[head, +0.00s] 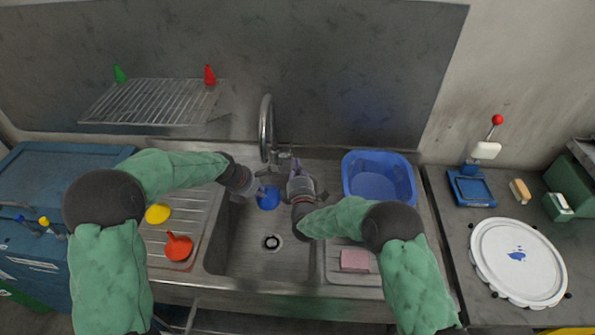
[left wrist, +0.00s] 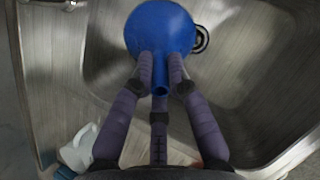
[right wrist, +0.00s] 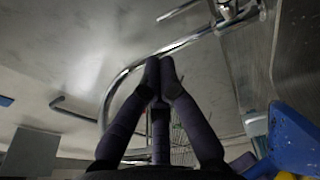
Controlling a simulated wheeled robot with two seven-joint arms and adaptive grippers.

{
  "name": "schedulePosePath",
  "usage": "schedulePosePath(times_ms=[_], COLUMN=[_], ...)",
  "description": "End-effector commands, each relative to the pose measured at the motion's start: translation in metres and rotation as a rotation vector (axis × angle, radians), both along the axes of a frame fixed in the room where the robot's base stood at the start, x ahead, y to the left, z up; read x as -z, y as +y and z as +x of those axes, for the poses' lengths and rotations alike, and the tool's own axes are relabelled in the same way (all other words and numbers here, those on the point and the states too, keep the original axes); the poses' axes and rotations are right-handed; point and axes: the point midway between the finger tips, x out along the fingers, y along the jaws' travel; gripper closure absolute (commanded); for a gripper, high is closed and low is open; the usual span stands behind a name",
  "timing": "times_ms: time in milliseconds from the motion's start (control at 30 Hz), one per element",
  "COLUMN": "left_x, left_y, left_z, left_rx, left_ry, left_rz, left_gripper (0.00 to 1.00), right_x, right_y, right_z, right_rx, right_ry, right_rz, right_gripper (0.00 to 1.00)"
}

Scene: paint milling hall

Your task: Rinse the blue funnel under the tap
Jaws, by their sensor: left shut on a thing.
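The curved metal tap (head: 266,125) stands at the back of the sink, just behind the funnel. I see no water stream. My right gripper (head: 296,167) is beside the tap's base; its fingertips (right wrist: 160,65) come together with nothing visible between them. The tap pipe (right wrist: 120,85) passes behind them.
A blue tub (head: 380,180) stands right of the basin, with a pink sponge (head: 355,261) in front. Yellow (head: 158,213) and red (head: 178,247) funnels lie on the left drainboard. A wire rack (head: 150,102) hangs behind. The drain (head: 271,242) is uncovered.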

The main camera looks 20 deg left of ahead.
Motion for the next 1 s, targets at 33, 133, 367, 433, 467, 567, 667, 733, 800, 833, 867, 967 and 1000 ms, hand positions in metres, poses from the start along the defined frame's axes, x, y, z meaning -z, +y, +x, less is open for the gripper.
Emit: schedulePosePath(times_ms=[33, 133, 367, 433, 467, 567, 667, 733, 800, 833, 867, 967, 1000], left_x=[0.0, 0.0, 0.0, 0.0, 0.0, 0.0, 0.0, 0.0, 0.0, 0.0, 0.0, 0.0, 0.0], left_y=[0.0, 0.0, 0.0, 0.0, 0.0, 0.0, 0.001, 0.002, 0.005, 0.005, 0.006, 0.008, 0.009], left_z=[0.0, 0.0, 0.0, 0.0, 0.0, 0.0, -0.002, -0.005, -0.01, -0.011, -0.013, -0.02, -0.022], left_rx=[0.0, 0.0, 0.0, 0.0, 0.0, 0.0, -0.001, -0.002, -0.001, -0.001, -0.002, -0.001, -0.002], left_ry=[0.0, 0.0, 0.0, 0.0, 0.0, 0.0, 0.0, 0.0, 0.0, 0.0, 0.0, 0.0, 0.0], left_rz=[0.0, 0.0, 0.0, 0.0, 0.0, 0.0, 0.0, -0.001, 0.0, 0.0, 0.0, 0.0, 0.0], left_gripper=[1.0, 1.0, 1.0, 1.0, 1.0, 1.0, 1.0, 1.0, 1.0, 1.0, 1.0, 1.0, 1.0], right_x=[0.0, 0.0, 0.001, 0.001, 0.001, 0.001, 0.001, 0.001, 0.002, 0.002, 0.002, 0.002, 0.002], right_y=[-0.003, -0.007, -0.01, -0.01, -0.01, -0.01, -0.01, -0.01, -0.01, -0.01, -0.01, -0.01, -0.01], right_z=[-0.006, -0.014, -0.021, -0.021, -0.021, -0.021, -0.021, -0.021, -0.021, -0.021, -0.021, -0.021, -0.02], right_rx=[-0.001, 0.0, 0.0, 0.0, 0.0, 0.0, 0.0, 0.0, 0.0, 0.0, 0.0, 0.0, 0.0], right_ry=[0.001, 0.001, 0.001, 0.001, 0.001, 0.001, 0.001, 0.001, 0.001, 0.001, 0.001, 0.001, 0.001], right_rz=[0.0, 0.0, 0.0, 0.0, 0.0, 0.0, 0.0, 0.0, 0.0, 0.0, 0.0, 0.0, 0.0], right_gripper=[1.0, 1.0, 1.0, 1.0, 1.0, 1.0, 1.0, 1.0, 1.0, 1.0, 1.0, 1.0, 1.0])
